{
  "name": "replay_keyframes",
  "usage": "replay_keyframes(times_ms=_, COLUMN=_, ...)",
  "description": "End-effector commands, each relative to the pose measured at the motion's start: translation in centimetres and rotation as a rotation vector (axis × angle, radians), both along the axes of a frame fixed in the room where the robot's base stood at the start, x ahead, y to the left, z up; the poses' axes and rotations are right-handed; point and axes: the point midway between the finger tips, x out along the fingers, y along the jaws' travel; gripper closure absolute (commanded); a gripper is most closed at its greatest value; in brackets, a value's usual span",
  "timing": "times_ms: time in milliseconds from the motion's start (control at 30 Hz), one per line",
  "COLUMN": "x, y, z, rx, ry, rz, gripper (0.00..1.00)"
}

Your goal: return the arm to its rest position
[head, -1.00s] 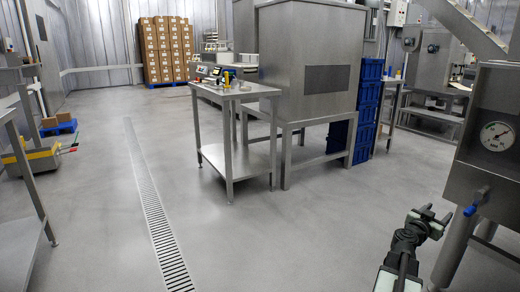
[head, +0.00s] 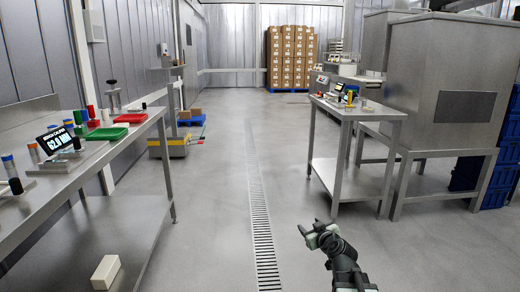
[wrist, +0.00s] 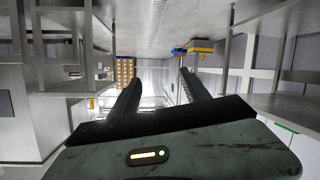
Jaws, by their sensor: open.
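My arm shows at the lower middle-right of the head view, raised in front of my body. My gripper (head: 318,232) is at its end, above the grey floor just right of the drain channel. In the wrist view my gripper (wrist: 159,84) has its two dark fingers spread apart with nothing between them. The wrist picture appears upside down, with the floor at the top. No thing touches the gripper.
A steel table (head: 153,118) with trays, bottles and a display stands at left. A smaller steel table (head: 375,112) and a steel machine (head: 450,90) stand at right. Stacked cartons (head: 290,57) are at the back. The aisle along the floor drain (head: 262,230) is clear.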

Motion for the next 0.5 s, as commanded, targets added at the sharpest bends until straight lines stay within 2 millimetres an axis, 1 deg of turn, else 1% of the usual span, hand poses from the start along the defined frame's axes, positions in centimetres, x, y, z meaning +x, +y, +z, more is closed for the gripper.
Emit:
replay_keyframes(times_ms=33, x=-1.2, y=4.1, z=-1.4, rx=-0.003, ry=0.094, rz=0.081, gripper=0.45)
replay_keyframes(times_ms=67, x=-2.2, y=6.0, z=-2.7, rx=-0.004, ry=0.162, rz=0.120, gripper=0.45)
replay_keyframes(times_ms=100, x=-3.8, y=8.2, z=-4.6, rx=-0.009, ry=0.265, rz=0.162, gripper=0.45)
replay_keyframes(times_ms=133, x=-5.2, y=9.4, z=-6.0, rx=-0.015, ry=0.346, rz=0.182, gripper=0.45)
replay_keyframes(times_ms=167, x=-6.6, y=10.2, z=-7.5, rx=-0.020, ry=0.431, rz=0.191, gripper=0.45)
replay_keyframes(times_ms=200, x=-8.7, y=10.4, z=-9.3, rx=-0.028, ry=0.545, rz=0.184, gripper=0.45)
replay_keyframes(times_ms=267, x=-11.5, y=9.6, z=-11.6, rx=-0.034, ry=0.702, rz=0.137, gripper=0.45)
replay_keyframes(times_ms=300, x=-13.2, y=8.6, z=-12.7, rx=-0.037, ry=0.793, rz=0.093, gripper=0.45)
replay_keyframes(times_ms=333, x=-14.5, y=7.8, z=-13.4, rx=-0.036, ry=0.857, rz=0.056, gripper=0.45)
replay_keyframes(times_ms=400, x=-17.4, y=6.2, z=-14.6, rx=-0.038, ry=0.995, rz=-0.042, gripper=0.45)
replay_keyframes(times_ms=467, x=-19.8, y=4.8, z=-15.2, rx=-0.032, ry=1.103, rz=-0.142, gripper=0.45)
replay_keyframes(times_ms=500, x=-21.4, y=4.0, z=-15.4, rx=-0.023, ry=1.174, rz=-0.217, gripper=0.45)
